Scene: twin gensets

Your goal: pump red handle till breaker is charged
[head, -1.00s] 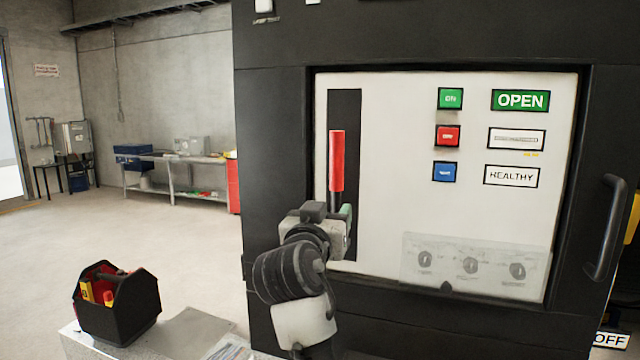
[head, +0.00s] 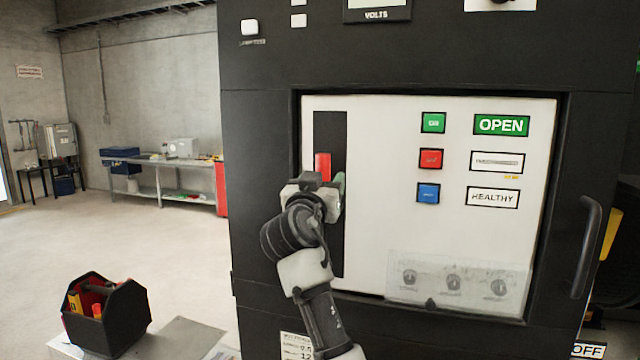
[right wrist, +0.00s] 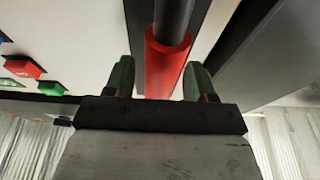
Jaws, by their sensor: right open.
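The red handle (head: 323,166) stands upright in the dark vertical slot (head: 331,130) at the left of the white breaker panel (head: 380,220). Its lower part is hidden behind my right gripper (head: 325,186). In the right wrist view the red handle (right wrist: 168,62) lies between the two green fingers of my right gripper (right wrist: 160,76). The fingers are open, with a gap on each side of the handle. The panel shows a green OPEN sign (head: 501,125), a white label (head: 497,162) too blurred to read, and a HEALTHY label (head: 493,198). My left gripper is out of view.
Green (head: 433,123), red (head: 430,158) and blue (head: 428,193) buttons sit right of the slot. A black door handle (head: 587,248) sticks out at the cabinet's right. A black toolbox (head: 105,318) stands at lower left. The floor behind it is clear.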

